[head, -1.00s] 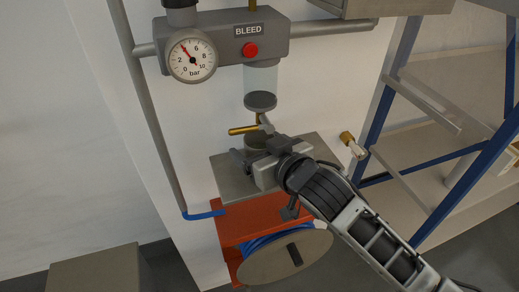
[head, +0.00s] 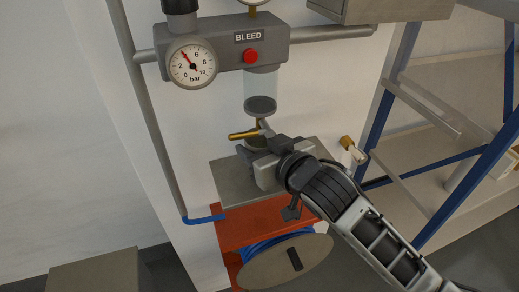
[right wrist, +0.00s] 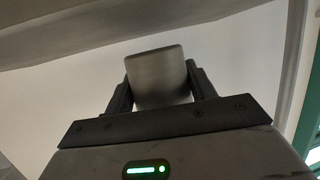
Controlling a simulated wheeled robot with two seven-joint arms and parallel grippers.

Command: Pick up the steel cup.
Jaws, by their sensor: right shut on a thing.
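The steel cup (right wrist: 158,77) is a plain grey cylinder held between both fingers in the right wrist view. My right gripper (right wrist: 160,92) is shut on it. In the head view my right gripper (head: 256,152) is above the grey plate, under the brass tap (head: 245,134) of the bleed unit. There only a small part of the cup (head: 257,145) shows, behind the fingers and under the tap. I cannot tell whether the cup's base touches the plate. My left gripper is not in view.
The grey plate (head: 228,184) tops an orange stand (head: 230,234) with a cable reel (head: 268,270). Above are a clear bowl (head: 260,85), a gauge (head: 191,62) and a red button (head: 250,56). A brass valve (head: 347,143) and a blue-framed rack (head: 380,120) stand to the right.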

